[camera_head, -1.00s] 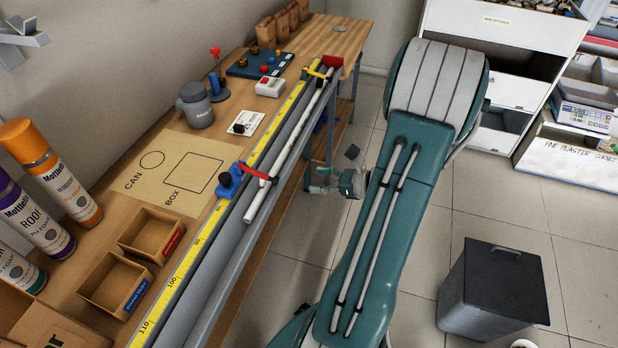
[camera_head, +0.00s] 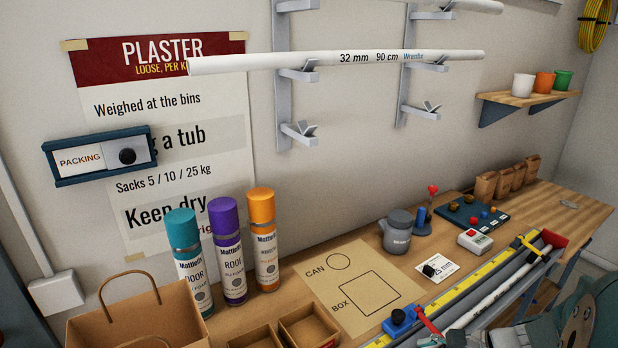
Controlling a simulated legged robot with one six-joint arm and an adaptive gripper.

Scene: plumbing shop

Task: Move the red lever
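The red lever (camera_head: 429,322) is a thin red bar on a blue clamp (camera_head: 399,322), at the near part of the measuring rail on the bench. It slants from the clamp down to the right, towards the near end of a white pipe (camera_head: 470,316). My arm's teal and grey links fill the lower right corner. Part of my gripper (camera_head: 436,341) seems to show at the bottom edge, just below the lever. Its fingers are largely cut off, so I cannot tell whether it is open or touching the lever.
The yellow scale (camera_head: 483,279) runs along the rail to a red end block (camera_head: 553,238), with a yellow clamp (camera_head: 530,246) before it. A grey can (camera_head: 397,232), a red-and-white box (camera_head: 474,241) and spray cans (camera_head: 228,250) stand on the bench. A pipe (camera_head: 330,61) rests on wall brackets.

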